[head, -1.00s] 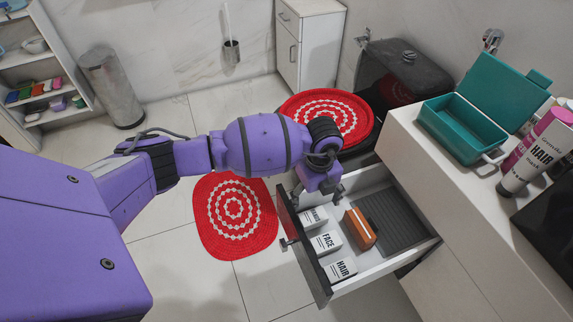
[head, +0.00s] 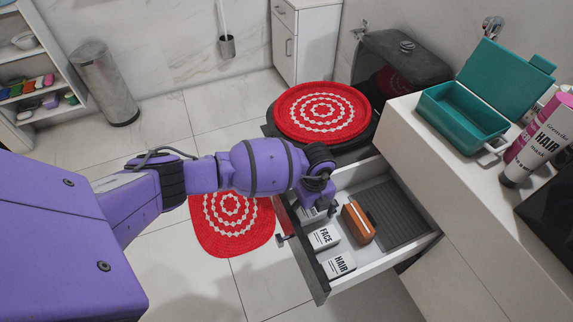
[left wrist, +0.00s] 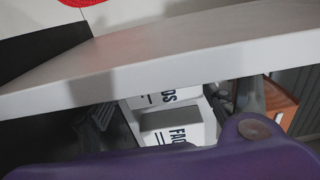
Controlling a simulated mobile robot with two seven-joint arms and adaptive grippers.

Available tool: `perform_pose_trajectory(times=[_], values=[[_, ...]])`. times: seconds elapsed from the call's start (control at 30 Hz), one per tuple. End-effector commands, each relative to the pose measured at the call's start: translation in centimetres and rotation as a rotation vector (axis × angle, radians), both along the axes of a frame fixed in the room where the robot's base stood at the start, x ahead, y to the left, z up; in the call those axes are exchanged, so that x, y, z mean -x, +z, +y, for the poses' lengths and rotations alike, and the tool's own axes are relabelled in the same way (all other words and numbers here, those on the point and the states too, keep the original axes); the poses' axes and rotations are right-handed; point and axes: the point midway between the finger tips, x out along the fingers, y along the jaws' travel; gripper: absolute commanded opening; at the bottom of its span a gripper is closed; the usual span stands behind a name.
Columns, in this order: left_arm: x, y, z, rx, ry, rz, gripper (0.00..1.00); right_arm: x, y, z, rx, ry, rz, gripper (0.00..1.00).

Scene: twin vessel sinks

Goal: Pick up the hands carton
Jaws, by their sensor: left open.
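The hands carton (head: 308,214) is a white box in the open drawer (head: 398,256). It lies at the drawer's far left, partly hidden by my left gripper in the head view. In the left wrist view the hands carton (left wrist: 168,97) shows the end of its dark lettering, "DS", behind the FACE carton (left wrist: 178,127); the drawer wall cuts off part of it. My left gripper (head: 322,204) is over the far left part of the drawer, fingers pointing down, open. Its fingers show on both sides of the cartons in the left wrist view (left wrist: 175,108). My right gripper is not in view.
The FACE carton (head: 323,238) and HAIR carton (head: 339,266) sit in a row nearer than the hands carton. A brown-orange box (head: 358,222) lies beside them. The drawer's right part is a bare ribbed mat (head: 393,212). The counter (head: 420,150) overhangs at right.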

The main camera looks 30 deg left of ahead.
Motion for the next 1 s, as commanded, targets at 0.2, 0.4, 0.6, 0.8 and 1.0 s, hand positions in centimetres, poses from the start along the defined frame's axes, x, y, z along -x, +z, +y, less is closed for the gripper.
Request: perform_pose_trajectory(times=[0.2,0.4,0.6,0.8,1.0], values=[[-0.3,0.3,-0.1,0.001,-0.001,-0.005,0.56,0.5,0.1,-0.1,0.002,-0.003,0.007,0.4],[-0.3,0.3,-0.1,0.001,-0.001,-0.006,0.38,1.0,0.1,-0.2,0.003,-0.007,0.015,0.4],[-0.4,0.5,-0.1,0.001,-0.001,-0.006,0.38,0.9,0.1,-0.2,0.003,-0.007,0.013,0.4],[-0.4,1.9,-0.1,0.001,-0.002,-0.008,0.38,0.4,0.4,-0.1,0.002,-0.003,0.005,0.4],[-0.5,5.4,-0.1,0.002,-0.003,-0.01,0.38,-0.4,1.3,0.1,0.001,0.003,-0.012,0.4]])
